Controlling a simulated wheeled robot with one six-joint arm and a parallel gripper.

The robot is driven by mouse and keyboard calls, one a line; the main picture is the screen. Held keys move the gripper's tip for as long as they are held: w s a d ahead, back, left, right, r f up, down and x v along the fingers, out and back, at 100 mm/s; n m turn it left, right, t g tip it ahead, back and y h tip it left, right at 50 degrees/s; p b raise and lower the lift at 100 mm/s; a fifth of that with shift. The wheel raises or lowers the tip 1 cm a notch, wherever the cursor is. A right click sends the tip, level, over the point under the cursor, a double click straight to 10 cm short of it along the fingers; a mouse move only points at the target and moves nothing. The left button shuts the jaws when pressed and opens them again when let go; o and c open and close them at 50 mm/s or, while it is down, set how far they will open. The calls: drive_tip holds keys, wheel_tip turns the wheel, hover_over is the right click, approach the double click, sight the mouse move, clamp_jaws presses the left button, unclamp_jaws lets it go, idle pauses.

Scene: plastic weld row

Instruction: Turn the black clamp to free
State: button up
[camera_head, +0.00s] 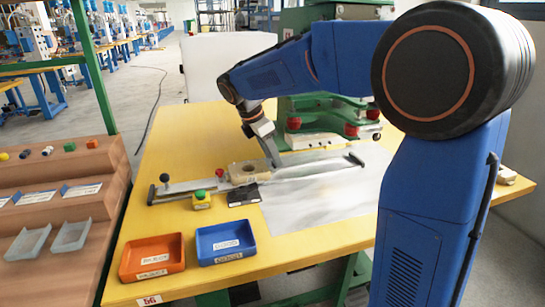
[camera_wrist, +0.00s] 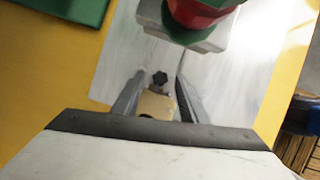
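In the head view, a long metal fixture lies across the yellow table, with a tan block (camera_head: 243,172) in its middle. A black knob (camera_head: 165,178) stands near its left end, and a black handle end (camera_head: 356,159) is at its right. My gripper (camera_head: 275,162) points down just right of the tan block. In the wrist view, my gripper's (camera_wrist: 159,86) two grey fingers are apart, with a black lobed knob (camera_wrist: 160,78) showing between them. The tan block (camera_wrist: 155,106) is below it in the picture. I cannot tell whether the fingers touch anything, or which knob is the clamp.
A green press with red knobs (camera_head: 352,130) stands behind the fixture; a red and green part (camera_wrist: 200,14) is close in the wrist view. An orange tray (camera_head: 152,257), a blue tray (camera_head: 225,241) and a green button on a yellow box (camera_head: 201,199) are in front.

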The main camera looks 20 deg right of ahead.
drive_tip(key=shift+d+f, duration=0.2)
drive_tip(key=shift+f, duration=0.15)
drive_tip(key=shift+c, duration=0.4)
clamp_jaws()
